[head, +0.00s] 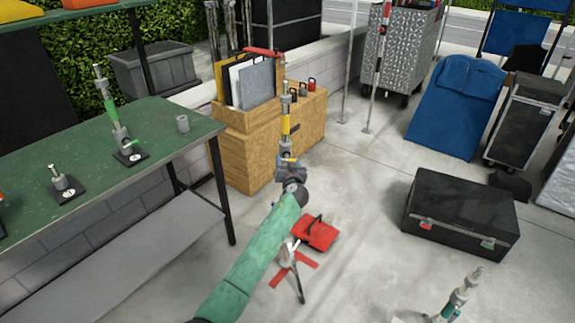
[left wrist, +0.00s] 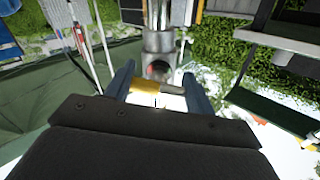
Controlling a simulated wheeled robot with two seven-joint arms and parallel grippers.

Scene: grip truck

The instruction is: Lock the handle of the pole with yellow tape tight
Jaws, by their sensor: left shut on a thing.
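The pole with yellow tape (head: 286,122) stands upright in the middle of the head view, in front of a wooden crate. My left gripper (head: 290,164) is at the lower end of its visible part, by the clamp. In the left wrist view, the grey pole (left wrist: 160,42) rises beyond my fingers. A short handle, yellow with a grey end (left wrist: 150,87), lies crosswise between the two fingers of my left gripper (left wrist: 158,88), which is shut on it. The head view hides the handle behind my gripper. My right gripper is not in view.
A green table (head: 60,140) at left bears a pole with green tape (head: 112,110). The wooden crate (head: 235,150) holds boards. A red bag (head: 315,234) lies on the floor below my left arm.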

